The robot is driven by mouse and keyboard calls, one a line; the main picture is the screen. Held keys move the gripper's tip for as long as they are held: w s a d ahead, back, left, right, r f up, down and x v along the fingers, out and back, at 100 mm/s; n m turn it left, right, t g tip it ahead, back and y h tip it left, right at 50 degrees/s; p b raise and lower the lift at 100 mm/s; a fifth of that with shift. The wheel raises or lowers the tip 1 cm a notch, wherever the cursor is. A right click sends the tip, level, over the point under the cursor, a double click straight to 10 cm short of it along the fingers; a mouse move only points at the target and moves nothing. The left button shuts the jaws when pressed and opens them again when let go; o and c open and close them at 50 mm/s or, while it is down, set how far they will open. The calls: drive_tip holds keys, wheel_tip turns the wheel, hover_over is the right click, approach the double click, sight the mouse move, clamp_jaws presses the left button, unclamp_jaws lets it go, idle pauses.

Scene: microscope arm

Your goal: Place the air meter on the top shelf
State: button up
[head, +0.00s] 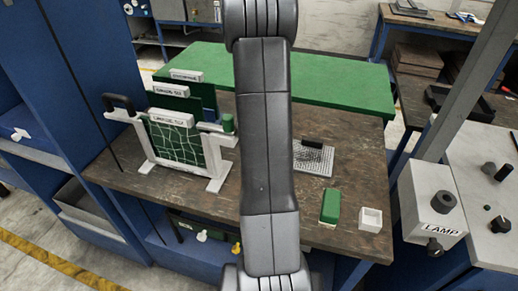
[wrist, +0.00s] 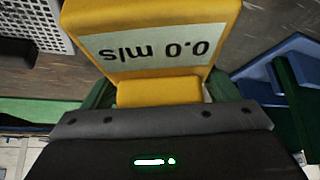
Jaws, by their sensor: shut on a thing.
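The air meter (wrist: 155,48) is a yellow block with a pale label reading "0.0 m/s", upside down in the wrist view. My gripper (wrist: 160,92) is shut on its narrower yellow neck, with dark green fingers on either side. The far end of the meter is cut off by the top of the frame. In the head view my arm runs down the middle, and neither the gripper nor the meter can be seen. A tall blue cabinet (head: 75,70) stands at the left; I cannot tell which shelf is the top one.
A brown workbench (head: 285,205) holds a white rack (head: 147,147) with green panels, a perforated plate (head: 312,160), a green block (head: 330,206) and a small white box (head: 370,219). A green-topped table (head: 340,85) is behind. A box marked LAMP (head: 433,203) is at the right.

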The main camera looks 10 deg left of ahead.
drive_tip(key=shift+f+b, duration=1.95)
drive_tip(key=shift+f, duration=0.3)
drive_tip(key=shift+f, duration=0.25)
drive_tip(key=o, duration=1.1)
drive_tip(key=shift+r, duration=0.1)
drive_tip(key=shift+c, duration=0.2)
